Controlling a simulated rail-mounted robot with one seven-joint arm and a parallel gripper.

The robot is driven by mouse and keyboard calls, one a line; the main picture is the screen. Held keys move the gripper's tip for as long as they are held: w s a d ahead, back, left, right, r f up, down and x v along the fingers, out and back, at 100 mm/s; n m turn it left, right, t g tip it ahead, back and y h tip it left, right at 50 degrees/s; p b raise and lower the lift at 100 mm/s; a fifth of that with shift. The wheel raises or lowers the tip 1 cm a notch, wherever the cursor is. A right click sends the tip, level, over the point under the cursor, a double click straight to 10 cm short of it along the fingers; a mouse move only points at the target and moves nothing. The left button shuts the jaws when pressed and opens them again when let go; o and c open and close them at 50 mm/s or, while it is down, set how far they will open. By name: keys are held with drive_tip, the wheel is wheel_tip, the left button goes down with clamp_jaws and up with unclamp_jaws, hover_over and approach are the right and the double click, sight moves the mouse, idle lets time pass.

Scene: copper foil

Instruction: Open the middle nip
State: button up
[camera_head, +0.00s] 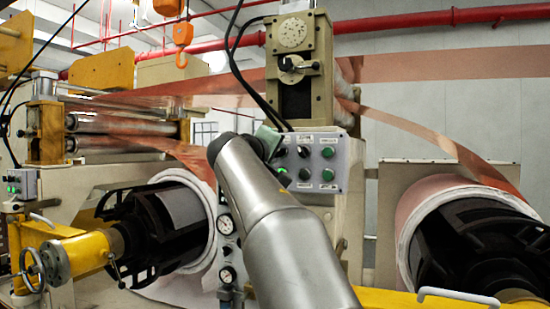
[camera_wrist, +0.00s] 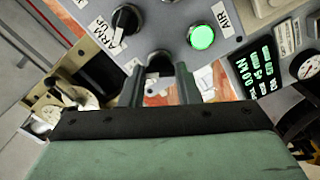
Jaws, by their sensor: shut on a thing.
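The grey control panel (camera_head: 342,165) is on the cream machine column in the head view. It carries labelled black knobs and green buttons. In the wrist view, my gripper (camera_wrist: 160,74) has its two fingers on either side of a black knob (camera_wrist: 159,62) at the panel's edge and is shut on it. The knob's own label is not readable. The fingertips are hidden there. I cannot tell which rollers are the middle nip.
A black knob labelled ARM UP (camera_wrist: 127,18) and a lit green button (camera_wrist: 202,37) labelled AIR sit close to my fingers. A green-digit display (camera_wrist: 258,72) is at right. Rollers (camera_head: 115,124) carry copper foil at left. A large roll (camera_head: 415,220) stands at right.

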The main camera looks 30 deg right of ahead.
idle(0.4)
drive_tip(key=o, duration=1)
drive_tip(key=b+v, duration=0.3)
drive_tip(key=v, duration=1.4)
drive_tip(key=shift+s+a, duration=0.1)
drive_tip(key=shift+s, duration=0.1)
